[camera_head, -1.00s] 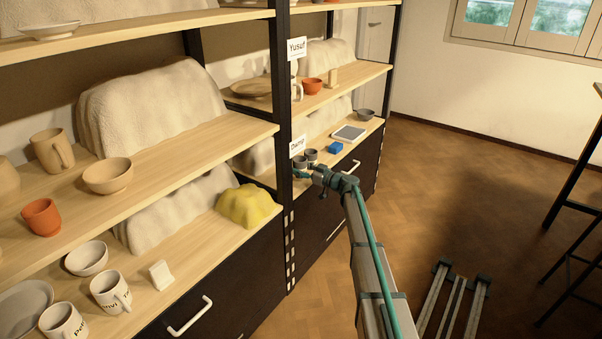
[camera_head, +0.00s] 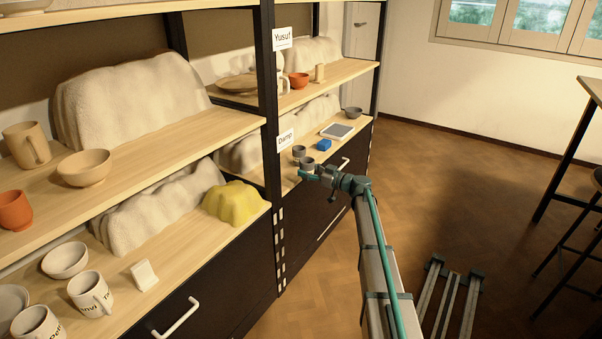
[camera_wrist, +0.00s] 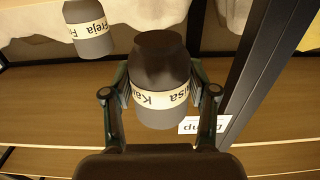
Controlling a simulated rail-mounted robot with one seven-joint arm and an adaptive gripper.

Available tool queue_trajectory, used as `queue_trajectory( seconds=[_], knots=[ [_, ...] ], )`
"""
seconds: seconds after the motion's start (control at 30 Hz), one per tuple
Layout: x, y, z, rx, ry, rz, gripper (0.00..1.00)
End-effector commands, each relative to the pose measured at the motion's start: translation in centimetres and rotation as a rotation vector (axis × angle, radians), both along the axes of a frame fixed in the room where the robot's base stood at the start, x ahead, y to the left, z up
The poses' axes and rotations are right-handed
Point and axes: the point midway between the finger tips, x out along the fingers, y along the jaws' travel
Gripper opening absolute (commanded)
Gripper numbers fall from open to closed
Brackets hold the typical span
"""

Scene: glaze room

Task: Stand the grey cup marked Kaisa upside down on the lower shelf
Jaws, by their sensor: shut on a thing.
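The grey cup marked Kaisa (camera_wrist: 160,66) is between the two fingers of my gripper (camera_wrist: 160,98) in the wrist view. Its lettering is upside down in that picture, as is the Damp card's, so the cup appears upright. In the head view my gripper (camera_head: 308,173) is at the front of the lower shelf (camera_head: 292,183), with the held cup (camera_head: 307,162) at its tip. I cannot tell whether the cup touches the shelf. A second grey cup, marked Freja (camera_wrist: 92,42), stands farther in; it also shows in the head view (camera_head: 299,151).
A Damp card (camera_head: 286,138) hangs on the dark post (camera_head: 268,100) left of the gripper. A blue block (camera_head: 324,145), a pale-topped tray (camera_head: 337,131) and a grey bowl (camera_head: 353,112) sit farther right on the lower shelf. The upper shelf (camera_head: 345,72) is above.

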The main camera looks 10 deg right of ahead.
Motion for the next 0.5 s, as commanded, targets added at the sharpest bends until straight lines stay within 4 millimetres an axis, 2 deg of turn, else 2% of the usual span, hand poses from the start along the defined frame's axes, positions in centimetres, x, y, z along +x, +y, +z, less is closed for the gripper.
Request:
queue_trajectory(
  seconds=[0.5],
  knots=[
    [-3.6, -3.7, -0.1, 0.0, 0.0, -0.001, 0.27]
  ],
)
